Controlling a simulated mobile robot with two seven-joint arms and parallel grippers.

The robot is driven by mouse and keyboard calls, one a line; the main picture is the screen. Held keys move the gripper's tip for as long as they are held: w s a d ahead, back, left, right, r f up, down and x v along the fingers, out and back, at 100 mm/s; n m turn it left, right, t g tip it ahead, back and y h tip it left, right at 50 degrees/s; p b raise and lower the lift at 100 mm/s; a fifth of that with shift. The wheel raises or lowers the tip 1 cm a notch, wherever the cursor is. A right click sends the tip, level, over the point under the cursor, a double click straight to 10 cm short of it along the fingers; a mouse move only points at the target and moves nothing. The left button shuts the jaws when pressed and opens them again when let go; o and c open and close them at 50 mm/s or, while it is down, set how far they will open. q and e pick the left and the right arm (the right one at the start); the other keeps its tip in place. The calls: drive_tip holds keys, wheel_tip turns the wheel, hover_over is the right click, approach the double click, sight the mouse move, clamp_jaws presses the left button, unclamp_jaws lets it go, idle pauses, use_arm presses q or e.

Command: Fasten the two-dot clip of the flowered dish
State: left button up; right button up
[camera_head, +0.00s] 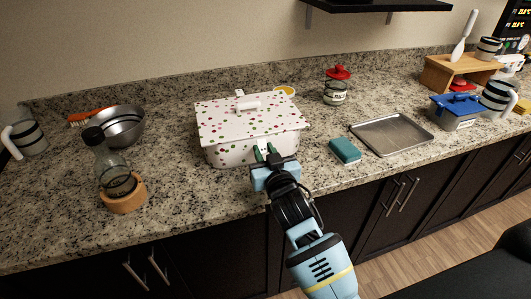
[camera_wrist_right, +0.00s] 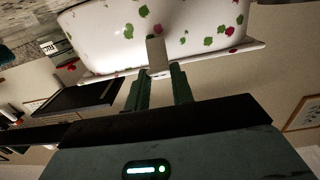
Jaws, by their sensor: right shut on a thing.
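My right gripper (camera_head: 266,153) is at the dish's front wall, shut on a small pale clip. In the right wrist view, which is upside down, the clip (camera_wrist_right: 156,52) stands at the lid's rim, against the dish wall, between the green fingertips (camera_wrist_right: 159,82). I cannot make out dots on it. Another pale tab (camera_head: 238,93) shows at the lid's back edge. My left gripper is not in view.
A teal block (camera_head: 345,151) and a metal tray (camera_head: 413,143) lie to the right, a red-lidded jar (camera_head: 335,94) behind. A bottle in a wooden ring (camera_head: 124,202) and a steel bowl (camera_head: 126,131) stand left. A blue-lidded box (camera_head: 457,122) is far right.

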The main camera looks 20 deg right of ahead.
sight(258, 136)
drive_tip(key=shift+w+r+g+p, duration=0.15)
drive_tip(key=shift+r+g+p, duration=0.25)
drive_tip(key=shift+r, duration=0.2)
drive_tip(key=shift+w+r+g, duration=0.25)
drive_tip(key=shift+g, duration=0.55)
drive_tip(key=g, duration=0.1)
drive_tip(key=w+r+g, duration=0.1)
drive_tip(key=g, duration=0.1)
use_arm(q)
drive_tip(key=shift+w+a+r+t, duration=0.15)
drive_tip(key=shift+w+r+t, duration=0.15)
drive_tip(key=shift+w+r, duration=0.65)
use_arm(e)
drive_tip(key=shift+w+r+g, duration=0.2)
drive_tip(key=shift+w+g, duration=0.45)
drive_tip(key=shift+g, duration=0.65)
drive_tip(key=o, duration=1)
drive_tip(key=shift+r, duration=0.15)
